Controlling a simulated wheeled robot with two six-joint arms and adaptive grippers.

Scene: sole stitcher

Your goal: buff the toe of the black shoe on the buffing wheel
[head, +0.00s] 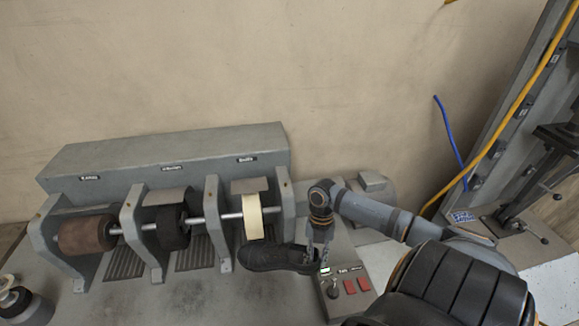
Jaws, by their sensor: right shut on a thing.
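The black shoe (272,257) is held low in front of the cream buffing wheel (252,217), its toe to the left. The toe is just below the wheel; I cannot tell whether they touch. My right gripper (314,256) is shut on the shoe at its right, heel end. The wheel sits on a steel shaft at the right end of the grey machine, under a small grey hood. My left gripper is not in view.
A brown roller (87,236) and a black brush wheel (172,228) share the shaft, between grey brackets (213,228). A control box (347,290) with red buttons stands right of the shoe. A yellow hose and blue cable hang at the right.

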